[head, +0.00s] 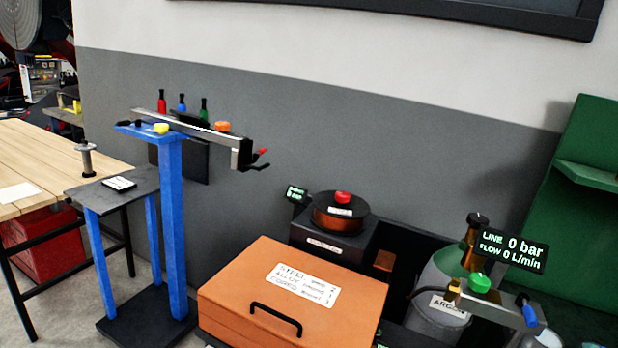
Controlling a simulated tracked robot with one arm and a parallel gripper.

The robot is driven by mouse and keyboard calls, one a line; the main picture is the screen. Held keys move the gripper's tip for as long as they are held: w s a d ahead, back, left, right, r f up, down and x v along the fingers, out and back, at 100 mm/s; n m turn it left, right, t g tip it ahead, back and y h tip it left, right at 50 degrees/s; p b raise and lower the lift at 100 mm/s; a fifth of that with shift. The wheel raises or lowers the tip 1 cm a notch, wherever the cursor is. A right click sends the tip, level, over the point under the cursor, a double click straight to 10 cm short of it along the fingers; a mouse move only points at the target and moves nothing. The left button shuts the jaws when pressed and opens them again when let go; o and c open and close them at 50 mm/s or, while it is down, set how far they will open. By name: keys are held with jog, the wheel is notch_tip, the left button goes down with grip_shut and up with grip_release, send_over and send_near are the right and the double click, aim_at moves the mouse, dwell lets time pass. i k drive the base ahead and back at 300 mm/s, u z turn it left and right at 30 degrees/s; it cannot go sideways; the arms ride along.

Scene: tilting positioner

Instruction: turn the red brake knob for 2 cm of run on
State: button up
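A red knob (342,197) sits on top of a dark copper-brown wire spool (335,222), at the centre right of the head view. I take it as the brake knob. The spool stands on a black box (325,247) with a white label. A small black display (296,194) with green text, too small to read, is just left of the spool. My gripper is not in view, so its state and its distance from the knob do not show.
An orange case (290,290) with a black handle stands in front of the spool. A blue post (172,215) carrying a metal rail is left. A grey gas cylinder (440,290) with a green knob (479,283) is right. A wooden table (60,165) stands far left.

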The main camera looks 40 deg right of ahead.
aim_at(342, 197)
jog(key=z, duration=0.55)
jog(key=i, duration=1.55)
jog(key=z, duration=0.9)
